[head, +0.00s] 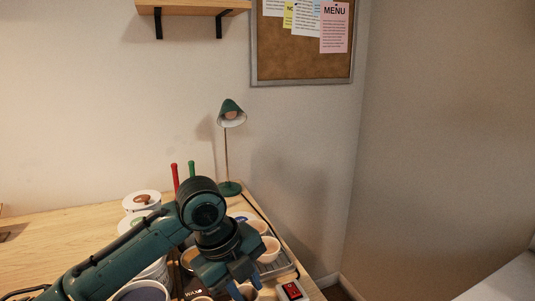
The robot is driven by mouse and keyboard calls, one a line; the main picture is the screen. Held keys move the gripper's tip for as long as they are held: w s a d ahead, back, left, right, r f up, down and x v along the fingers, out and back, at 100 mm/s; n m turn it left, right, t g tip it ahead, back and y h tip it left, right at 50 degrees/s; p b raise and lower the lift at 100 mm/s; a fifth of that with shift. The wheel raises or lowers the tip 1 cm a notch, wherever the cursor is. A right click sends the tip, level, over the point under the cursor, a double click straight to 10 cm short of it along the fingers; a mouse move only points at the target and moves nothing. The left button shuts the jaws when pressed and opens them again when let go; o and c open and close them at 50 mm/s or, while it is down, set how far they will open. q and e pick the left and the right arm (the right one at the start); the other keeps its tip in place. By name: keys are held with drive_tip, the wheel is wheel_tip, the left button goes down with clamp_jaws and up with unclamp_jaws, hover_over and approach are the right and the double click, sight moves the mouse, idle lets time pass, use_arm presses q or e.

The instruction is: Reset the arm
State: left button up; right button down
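My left arm reaches in from the lower left over the wooden table (62,232). Its gripper (246,283) points down at the table's right part, above and among small pots. Blue fingers show at the bottom edge, partly cut off, so I cannot tell whether they are open or hold anything. My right gripper is not in view.
A tray (289,270) with pale bowls (269,250) lies by the gripper. White tubs (141,201) stand behind my arm. A green lamp (231,113), a red tool (175,176) and a green tool (192,170) stand at the back. A small red-faced device (292,291) sits front right.

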use_arm(q)
drive_tip(key=s+a+f+n+t+h, duration=0.2)
drive_tip(key=s+f+n, duration=0.7)
drive_tip(key=f+n, duration=0.4)
drive_tip(key=s+a+f+n+y, duration=0.3)
drive_tip(key=s+a+n, duration=0.4)
drive_tip(key=a, duration=0.1)
drive_tip(key=s+a+f+n+y, duration=0.2)
drive_tip(key=s+a+f+n, duration=0.1)
drive_tip(key=s+a+n, duration=0.35)
drive_tip(key=w+d+f+m+t+h, duration=0.1)
drive_tip(key=w+d+f+t+h, duration=0.2)
drive_tip(key=w+d+f+t, duration=0.3)
drive_tip(key=shift+w+f+t, duration=0.25)
drive_tip(key=shift+w+t, duration=0.05)
drive_tip(key=shift+t, duration=0.3)
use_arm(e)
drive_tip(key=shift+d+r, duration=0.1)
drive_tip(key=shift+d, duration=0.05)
use_arm(q)
drive_tip(key=shift+m, duration=0.25)
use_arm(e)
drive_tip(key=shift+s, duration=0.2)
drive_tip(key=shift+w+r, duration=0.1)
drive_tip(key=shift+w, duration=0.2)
use_arm(q)
drive_tip(key=shift+c, duration=0.3)
